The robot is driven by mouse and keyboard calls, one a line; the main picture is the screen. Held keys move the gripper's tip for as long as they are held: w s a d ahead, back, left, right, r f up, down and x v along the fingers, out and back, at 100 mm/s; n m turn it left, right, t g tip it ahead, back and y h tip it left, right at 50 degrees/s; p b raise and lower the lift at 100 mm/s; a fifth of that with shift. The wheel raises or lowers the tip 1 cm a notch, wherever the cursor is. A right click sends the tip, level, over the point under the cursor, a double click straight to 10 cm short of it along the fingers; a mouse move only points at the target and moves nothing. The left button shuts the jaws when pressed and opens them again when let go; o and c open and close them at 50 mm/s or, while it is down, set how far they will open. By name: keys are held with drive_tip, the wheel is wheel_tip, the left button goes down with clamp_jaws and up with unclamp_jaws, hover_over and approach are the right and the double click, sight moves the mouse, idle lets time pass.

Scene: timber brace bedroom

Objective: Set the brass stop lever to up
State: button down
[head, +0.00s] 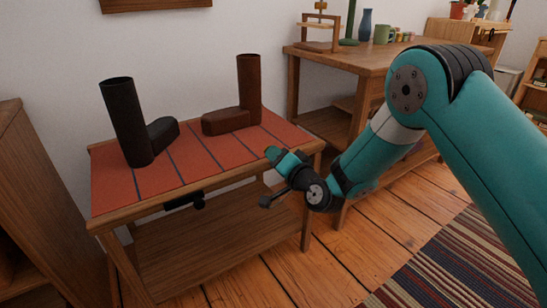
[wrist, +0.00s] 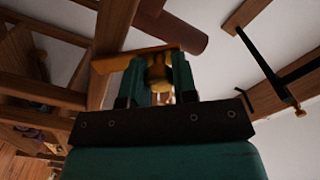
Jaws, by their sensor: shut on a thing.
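My gripper (wrist: 161,62) is shut on a small brass-coloured part, which I take to be the brass stop lever (wrist: 162,85), in the middle of the wrist view. My fingers cover its sides, so whether it points up or down cannot be told. In the head view my gripper (head: 273,154) is at the right front of the red-topped bench (head: 195,194), and the held part is hidden there.
A black boot (head: 126,120) and a brown boot (head: 248,90) stand on the bench. A dark fitting (head: 182,202) is under its front edge. A wooden table (head: 370,60) is behind at right. A striped rug (head: 425,265) lies on the floor.

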drive_tip(key=shift+w+d+r+m+p, duration=0.25)
drive_tip(key=shift+w+d+m+p, duration=0.25)
drive_tip(key=shift+m, duration=0.75)
drive_tip(key=shift+w+d+r+m+p, duration=0.25)
drive_tip(key=shift+d+m+p, duration=0.4)
drive_tip(key=shift+m, duration=0.65)
drive_tip(key=shift+w+d+r+m+p, duration=0.2)
drive_tip(key=shift+w+d+m+p, duration=0.35)
drive_tip(key=shift+m, duration=0.7)
drive_tip(key=shift+d, duration=0.1)
drive_tip(key=c, duration=0.9)
unclamp_jaws()
drive_tip(key=shift+s, duration=0.1)
drive_tip(key=b+v, duration=1.7)
drive_tip(key=shift+d, duration=0.2)
